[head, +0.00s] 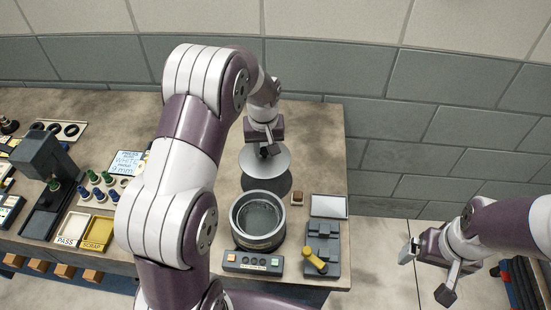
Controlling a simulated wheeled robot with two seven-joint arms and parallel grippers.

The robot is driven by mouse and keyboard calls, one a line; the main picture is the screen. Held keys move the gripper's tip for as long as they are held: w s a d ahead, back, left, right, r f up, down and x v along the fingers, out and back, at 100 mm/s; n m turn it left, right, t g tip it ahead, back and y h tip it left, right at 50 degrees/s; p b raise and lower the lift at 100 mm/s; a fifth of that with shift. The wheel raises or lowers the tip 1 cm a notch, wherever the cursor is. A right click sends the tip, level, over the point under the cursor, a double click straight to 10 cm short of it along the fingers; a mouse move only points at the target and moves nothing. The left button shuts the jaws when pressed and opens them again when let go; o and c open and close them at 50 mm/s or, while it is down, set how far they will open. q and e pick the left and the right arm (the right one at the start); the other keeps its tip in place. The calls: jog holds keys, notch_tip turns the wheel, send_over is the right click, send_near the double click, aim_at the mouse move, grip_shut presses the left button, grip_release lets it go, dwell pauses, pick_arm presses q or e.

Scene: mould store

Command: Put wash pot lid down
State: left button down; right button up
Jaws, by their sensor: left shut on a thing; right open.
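The wash pot (284,232) is a round dark pot with a grey rim near the table's front edge. Its top is open and its inside shows. My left gripper (266,150) is behind the pot, shut on the wash pot lid (277,164), a pale grey disc. A dark round patch lies just below and in front of the lid; I cannot tell if it is shadow or a mat. Whether the lid touches anything is unclear. My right gripper (425,276) is open and empty, off to the right beyond the table.
A button box (252,262) stands before the pot. A dark fixture with a yellow handle (314,257), a pale plate (328,206) and a small brown block (297,198) are right of it. PASS (72,228) and SCRAP (97,233) trays lie left. The back right tabletop is clear.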

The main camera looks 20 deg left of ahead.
aim_at(266, 168)
pick_arm(q)
jog(key=f+p, duration=0.1)
jog(key=f, duration=0.4)
jog(key=f+p, duration=0.1)
jog(key=f, duration=0.3)
jog(key=shift+w+f, duration=0.2)
jog(key=shift+f, duration=0.15)
jog(key=shift+w+f, duration=0.1)
jog(key=shift+f, duration=0.15)
jog(key=c, duration=1)
grip_release()
jog(key=shift+c, duration=0.2)
jog(key=shift+o, duration=0.9)
